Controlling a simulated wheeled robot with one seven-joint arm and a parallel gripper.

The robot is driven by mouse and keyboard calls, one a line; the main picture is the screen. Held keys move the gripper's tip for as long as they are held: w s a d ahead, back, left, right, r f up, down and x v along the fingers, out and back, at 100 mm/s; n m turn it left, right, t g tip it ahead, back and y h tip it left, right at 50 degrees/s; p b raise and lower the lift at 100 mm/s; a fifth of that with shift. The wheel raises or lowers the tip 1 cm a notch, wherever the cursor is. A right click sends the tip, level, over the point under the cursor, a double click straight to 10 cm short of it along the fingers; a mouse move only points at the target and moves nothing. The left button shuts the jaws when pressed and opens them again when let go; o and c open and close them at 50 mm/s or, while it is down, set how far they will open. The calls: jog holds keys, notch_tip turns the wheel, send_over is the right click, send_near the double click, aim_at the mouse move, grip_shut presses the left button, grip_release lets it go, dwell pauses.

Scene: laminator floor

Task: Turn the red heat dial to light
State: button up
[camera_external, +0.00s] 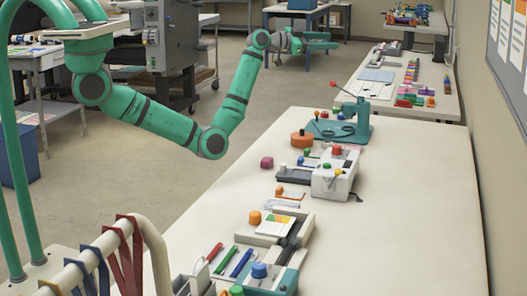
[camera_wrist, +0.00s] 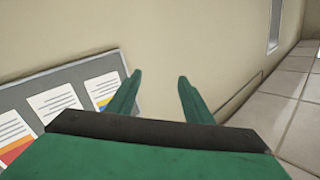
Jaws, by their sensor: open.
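A white boxy machine (camera_external: 335,178) stands on the long cream table, and a small red knob (camera_external: 337,150) shows at its top back edge. This looks like the red heat dial; its markings and setting are too small to read. My gripper (camera_external: 322,43) is far behind and above the table, over the open floor, well apart from the machine. In the wrist view my gripper (camera_wrist: 158,82) has its two green fingers spread with nothing between them. The machine is not in the wrist view, which faces a wall with a notice board.
On the long table (camera_external: 400,200), a teal press (camera_external: 350,127) with a red-tipped lever stands behind the machine. Pens and a tray crowd the front. The table's right side is clear.

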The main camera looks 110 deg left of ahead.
jog(key=w+d+f+n+g+h, duration=0.1)
jog(key=w+d+f+g+h, duration=0.15)
jog(key=f, duration=0.35)
jog(key=w+d+f+n+g+h, duration=0.1)
jog(key=w+d+f+n+g, duration=0.1)
jog(key=w+d+f+g, duration=0.3)
jog(key=n+g+h, duration=0.3)
jog(key=h, duration=0.1)
send_near(336, 146)
jog(key=x, duration=0.8)
jog(key=shift+w+d+f, duration=0.1)
jog(key=shift+w+f, duration=0.05)
jog(key=shift+f, duration=0.15)
jog(key=shift+c, duration=0.6)
jog(key=c, duration=0.9)
